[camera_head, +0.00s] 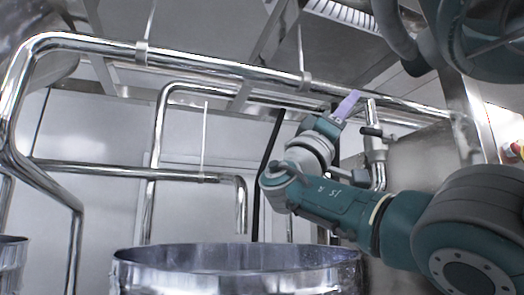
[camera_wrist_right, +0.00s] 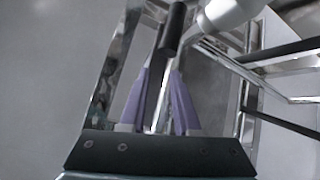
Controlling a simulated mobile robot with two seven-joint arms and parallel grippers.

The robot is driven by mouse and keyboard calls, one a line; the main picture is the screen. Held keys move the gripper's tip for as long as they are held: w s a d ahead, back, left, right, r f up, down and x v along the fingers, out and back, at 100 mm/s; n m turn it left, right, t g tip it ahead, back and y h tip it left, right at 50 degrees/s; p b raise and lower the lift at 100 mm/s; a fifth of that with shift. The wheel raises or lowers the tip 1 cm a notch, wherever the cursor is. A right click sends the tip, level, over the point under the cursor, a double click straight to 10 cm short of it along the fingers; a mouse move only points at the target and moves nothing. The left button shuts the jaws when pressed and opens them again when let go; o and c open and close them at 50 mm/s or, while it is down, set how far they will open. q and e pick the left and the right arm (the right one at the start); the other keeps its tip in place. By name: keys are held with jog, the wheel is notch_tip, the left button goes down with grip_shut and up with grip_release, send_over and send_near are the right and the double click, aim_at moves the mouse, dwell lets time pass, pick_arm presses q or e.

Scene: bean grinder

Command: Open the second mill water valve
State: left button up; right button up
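The valve (camera_head: 375,145) is a short metal pipe fitting with a black handle (camera_head: 371,131), right of centre in the head view. My right gripper (camera_head: 350,98) has purple fingers and reaches up just left of the valve's top. In the right wrist view its two fingers (camera_wrist_right: 161,75) stand apart with a gap between them. A black cylindrical handle (camera_wrist_right: 172,28) shows just beyond the fingertips, in line with the gap. I cannot tell whether the fingers touch it. My left gripper is in neither view.
A large open metal drum (camera_head: 180,262) stands below at the front. Shiny pipes (camera_head: 215,65) run along the wall and overhead, and a bent spout pipe (camera_head: 241,200) hangs over the drum. A red and yellow button (camera_head: 516,148) is at the right edge.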

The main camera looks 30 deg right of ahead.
jog(key=shift+a+f+b, duration=0.3)
jog(key=shift+a+b, duration=0.15)
jog(key=shift+a, duration=0.35)
jog(key=shift+a+f+b, duration=0.3)
jog(key=shift+a+b, duration=0.2)
jog(key=shift+a, duration=0.25)
jog(key=shift+a+f+b, duration=0.3)
jog(key=shift+a+b, duration=0.15)
jog(key=shift+a, duration=0.35)
jog(key=shift+b, duration=0.55)
